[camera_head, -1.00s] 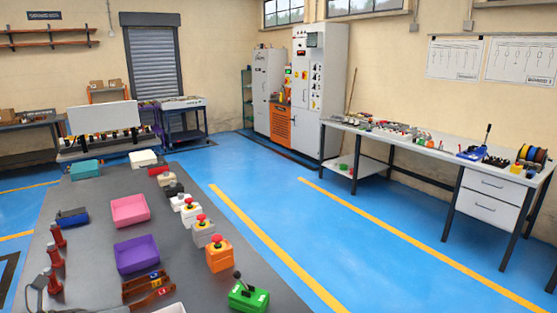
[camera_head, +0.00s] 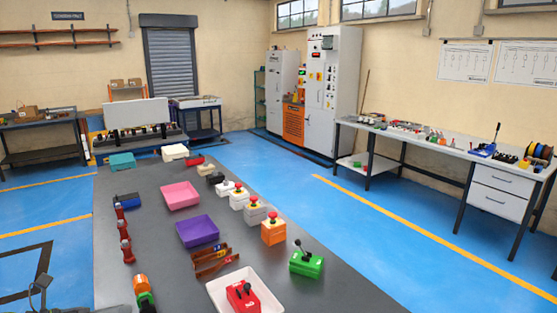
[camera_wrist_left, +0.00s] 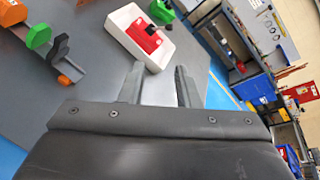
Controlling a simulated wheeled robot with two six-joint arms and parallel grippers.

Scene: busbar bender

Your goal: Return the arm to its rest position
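My left gripper (camera_wrist_left: 158,86) shows in the left wrist view with its two fingers apart and nothing between them. Past the fingertips is a white tray (camera_wrist_left: 120,23) with a red switch block (camera_wrist_left: 143,38) in it. The same tray (camera_head: 219,296) and red block (camera_head: 243,297) are at the near end of the grey table (camera_head: 150,240) in the head view. A small dark part at the lower left corner of the head view may be of my left arm, but I cannot tell clearly. My right gripper is out of view.
The table also holds a pink bin (camera_head: 181,195), a purple bin (camera_head: 197,231), a green switch block (camera_head: 307,262), an orange button box (camera_head: 273,232) and several red posts along its left edge. A workbench (camera_head: 440,150) stands along the right wall. Blue floor (camera_head: 345,235) between them is clear.

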